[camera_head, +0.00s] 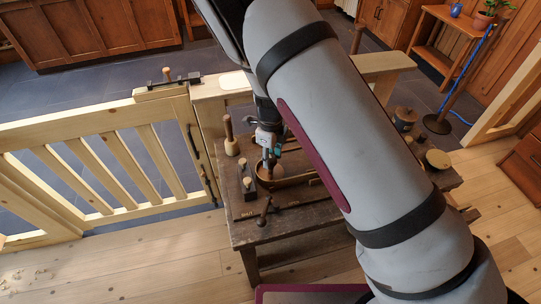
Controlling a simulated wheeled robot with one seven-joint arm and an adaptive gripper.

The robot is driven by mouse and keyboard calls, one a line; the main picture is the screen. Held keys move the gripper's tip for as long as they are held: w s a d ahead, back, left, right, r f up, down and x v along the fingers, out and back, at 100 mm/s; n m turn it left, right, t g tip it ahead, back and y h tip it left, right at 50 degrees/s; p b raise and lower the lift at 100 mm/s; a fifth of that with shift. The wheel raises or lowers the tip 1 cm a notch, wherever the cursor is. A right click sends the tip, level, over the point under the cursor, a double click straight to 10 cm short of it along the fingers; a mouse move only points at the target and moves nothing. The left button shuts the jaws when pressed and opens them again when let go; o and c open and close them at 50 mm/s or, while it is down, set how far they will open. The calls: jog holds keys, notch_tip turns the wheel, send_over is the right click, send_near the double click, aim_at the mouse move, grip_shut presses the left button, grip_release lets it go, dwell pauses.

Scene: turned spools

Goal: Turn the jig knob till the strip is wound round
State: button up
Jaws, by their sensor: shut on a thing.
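My gripper (269,158) points down over the jig on the dark wooden bench (300,226). It is shut on the jig knob, which its fingers mostly hide. Below it is a round reddish-brown wooden part of the jig (272,174). A thin tan strip (297,182) curves beside this part and runs right until my arm covers it. How far the strip goes round is too small and too hidden to tell.
A mallet (231,138) and a dark block with a pale knob (248,183) stand left of the jig. A clamp-like tool (264,211) lies in front. Round pots (405,118) stand at the right. A wooden gate (110,165) adjoins the bench's left. My arm hides the bench's middle.

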jog(key=m, duration=0.3)
jog(key=shift+m, duration=2.2)
jog(key=o, duration=1.2)
jog(key=shift+c, duration=0.2)
jog(key=shift+r, duration=0.1)
notch_tip(320, 180, up, 12)
